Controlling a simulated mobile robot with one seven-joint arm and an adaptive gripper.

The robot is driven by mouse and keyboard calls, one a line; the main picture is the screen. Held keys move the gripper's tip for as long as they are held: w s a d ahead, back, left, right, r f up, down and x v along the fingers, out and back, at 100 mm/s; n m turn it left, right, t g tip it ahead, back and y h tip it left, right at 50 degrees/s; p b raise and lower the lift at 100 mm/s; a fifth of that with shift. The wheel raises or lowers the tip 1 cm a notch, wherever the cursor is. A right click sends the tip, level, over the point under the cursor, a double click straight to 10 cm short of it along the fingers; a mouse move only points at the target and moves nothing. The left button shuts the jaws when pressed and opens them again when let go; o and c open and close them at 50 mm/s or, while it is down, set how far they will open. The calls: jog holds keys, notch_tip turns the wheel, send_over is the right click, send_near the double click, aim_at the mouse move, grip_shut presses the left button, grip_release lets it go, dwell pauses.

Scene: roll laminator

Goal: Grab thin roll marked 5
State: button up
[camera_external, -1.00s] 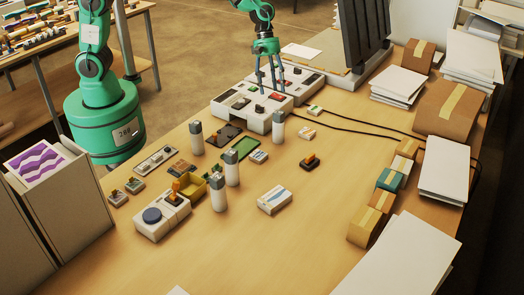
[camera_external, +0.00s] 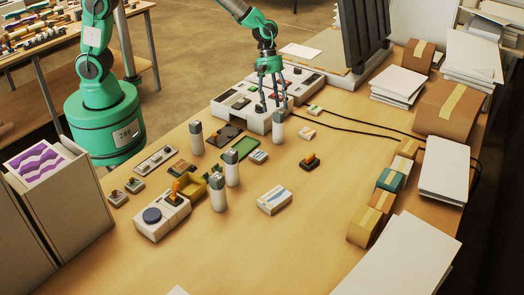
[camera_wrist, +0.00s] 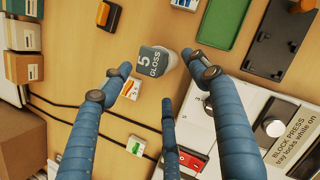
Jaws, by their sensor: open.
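The thin roll marked 5 is a white upright cylinder with a grey top reading "5 GLOSS" (camera_wrist: 156,62) in the wrist view. In the external view it appears to be the roll (camera_external: 278,128) at the front edge of the white machine (camera_external: 262,118). My gripper (camera_external: 275,108) has blue fingers and is open just above and behind that roll. In the wrist view two fingertips lie either side of the roll's top and a third finger points at it from below. I cannot tell whether any finger touches it.
Other grey-topped rolls (camera_external: 197,138) stand to the left and nearer the camera. Small boxes (camera_external: 258,157), an orange-and-black part (camera_external: 310,161) and a green tray (camera_external: 240,149) lie around. Black cables (camera_external: 350,123) run right.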

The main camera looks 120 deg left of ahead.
aim_at(278, 120)
jog(key=shift+x, duration=0.85)
jog(key=shift+b+x, duration=0.55)
jog(key=shift+x, duration=2.1)
jog(key=shift+c, duration=0.2)
jog(key=c, duration=1.1)
